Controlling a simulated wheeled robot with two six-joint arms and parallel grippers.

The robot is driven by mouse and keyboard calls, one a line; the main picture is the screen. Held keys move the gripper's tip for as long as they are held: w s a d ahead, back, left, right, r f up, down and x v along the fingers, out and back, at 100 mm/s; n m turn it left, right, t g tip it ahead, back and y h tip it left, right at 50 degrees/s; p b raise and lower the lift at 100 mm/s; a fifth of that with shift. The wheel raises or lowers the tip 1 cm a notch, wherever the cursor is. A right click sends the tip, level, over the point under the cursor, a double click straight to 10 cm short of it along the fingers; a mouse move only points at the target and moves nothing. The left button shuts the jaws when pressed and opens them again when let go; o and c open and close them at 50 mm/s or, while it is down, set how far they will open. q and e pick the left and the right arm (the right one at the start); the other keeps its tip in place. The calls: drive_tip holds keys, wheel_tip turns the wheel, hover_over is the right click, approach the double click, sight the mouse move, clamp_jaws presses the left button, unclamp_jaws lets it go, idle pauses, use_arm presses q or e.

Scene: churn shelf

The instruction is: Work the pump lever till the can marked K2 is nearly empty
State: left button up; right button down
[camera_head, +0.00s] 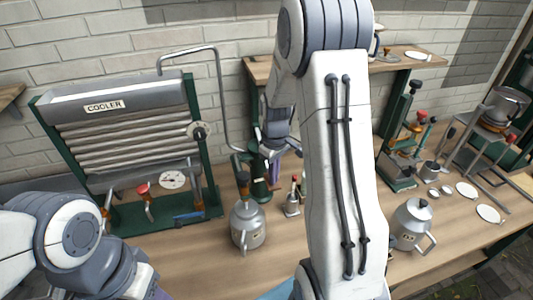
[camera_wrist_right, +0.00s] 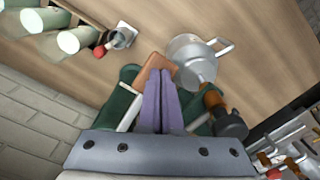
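My right gripper (camera_head: 272,165) reaches down over the green pump (camera_head: 261,190) between the cooler and my forearm. In the right wrist view its purple fingers (camera_wrist_right: 160,98) lie together, with a brown block (camera_wrist_right: 155,68) just beyond their tips. I cannot make out the lever clearly, nor anything between the fingers. A metal can (camera_head: 248,228) stands in front of the pump and also shows in the wrist view (camera_wrist_right: 193,60). Another can (camera_head: 411,225) stands right of my forearm. Both bear small labels that I cannot read surely. My left gripper is mostly cut off at the bottom left.
The cooler (camera_head: 120,125) with its pipe stands at the left. A small metal bottle (camera_head: 292,205) is right of the pump. A green stand (camera_head: 398,165), a rack (camera_head: 485,140) and white saucers (camera_head: 488,213) are at the right. Bare tabletop (camera_head: 200,262) lies in front.

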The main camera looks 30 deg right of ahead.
drive_tip(key=shift+s+f+b, duration=0.1)
drive_tip(key=shift+f+b, duration=0.2)
drive_tip(key=shift+f, duration=0.5)
wheel_tip(320, 180, up, 11)
drive_tip(key=p, duration=0.9)
drive_tip(key=shift+f, duration=0.15)
wheel_tip(320, 180, down, 11)
drive_tip(key=b, duration=0.7)
wheel_tip(320, 180, up, 11)
drive_tip(key=p, duration=0.8)
drive_tip(key=shift+p, duration=0.4)
